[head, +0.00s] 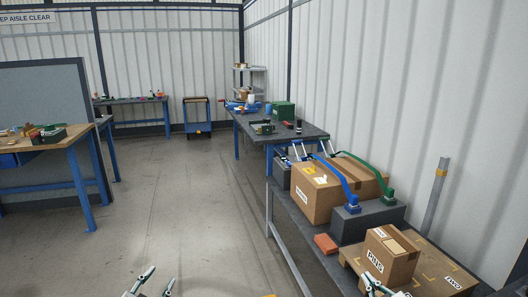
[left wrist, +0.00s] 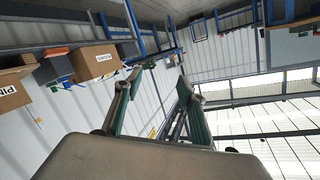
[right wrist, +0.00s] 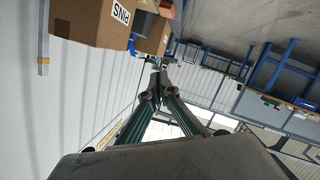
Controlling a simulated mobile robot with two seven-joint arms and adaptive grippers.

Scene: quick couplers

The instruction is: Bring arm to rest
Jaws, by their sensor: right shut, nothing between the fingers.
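My left gripper (head: 158,277) shows at the bottom edge of the head view, over bare floor. In the left wrist view its fingers (left wrist: 154,66) stand apart with nothing between them, so it is open. My right gripper (head: 374,287) is at the bottom edge of the head view, just in front of the small PINS box (head: 388,262). In the right wrist view its fingertips (right wrist: 158,68) meet, shut and empty. Whether the right gripper touches the box cannot be told. A blue hose (head: 337,175) and a green hose (head: 375,163) run to couplers on a dark block (head: 365,222).
A long grey bench (head: 292,232) along the right wall carries a large carton (head: 318,192) and a brown block (head: 326,243). A wooden-topped table (head: 55,146) stands at the left. A blue cart (head: 197,116) is at the back. The middle floor is clear.

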